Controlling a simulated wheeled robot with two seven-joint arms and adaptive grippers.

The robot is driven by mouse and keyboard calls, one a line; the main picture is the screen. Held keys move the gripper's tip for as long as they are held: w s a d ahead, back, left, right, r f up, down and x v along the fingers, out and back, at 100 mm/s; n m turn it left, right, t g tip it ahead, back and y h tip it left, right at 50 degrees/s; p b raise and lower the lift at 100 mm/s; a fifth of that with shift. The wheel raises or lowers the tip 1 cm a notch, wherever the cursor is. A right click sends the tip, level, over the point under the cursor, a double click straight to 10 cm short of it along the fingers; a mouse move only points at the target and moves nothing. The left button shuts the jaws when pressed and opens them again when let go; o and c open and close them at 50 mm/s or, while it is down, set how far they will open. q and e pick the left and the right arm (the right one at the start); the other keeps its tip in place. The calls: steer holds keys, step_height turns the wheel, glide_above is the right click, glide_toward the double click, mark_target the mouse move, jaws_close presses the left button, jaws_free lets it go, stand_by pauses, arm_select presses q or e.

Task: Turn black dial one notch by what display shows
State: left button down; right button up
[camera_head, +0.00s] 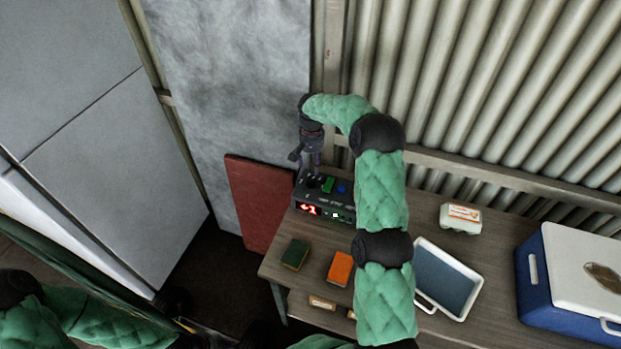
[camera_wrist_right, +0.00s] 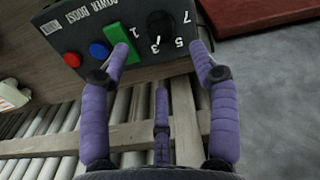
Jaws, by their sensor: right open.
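The black control box (camera_head: 325,196) stands at the left end of the wooden table. Its red display (camera_head: 309,209) appears to read "+1", though it is small. In the right wrist view the box (camera_wrist_right: 70,25) appears upside down, with the black dial (camera_wrist_right: 157,24) beside the numbers 1, 3, 5 and 7. My right gripper (camera_head: 311,164) is above the dial end of the box. In the wrist view its open fingers (camera_wrist_right: 160,48) are spread either side of the dial and hold nothing. My left arm shows at lower left; its gripper is not visible.
The box also has a green switch (camera_wrist_right: 116,42), a blue button (camera_wrist_right: 98,49) and a red button (camera_wrist_right: 72,59). Green (camera_head: 295,254) and orange (camera_head: 340,268) sponges, a white tray (camera_head: 474,277), an egg carton (camera_head: 460,218) and a blue cooler (camera_head: 535,295) are on the table.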

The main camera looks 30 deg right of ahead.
mark_target(311, 179)
step_height(311, 179, down, 9)
steer(key=shift+r+b, duration=0.15)
steer(key=shift+b, duration=0.2)
steer(key=c, duration=1.1)
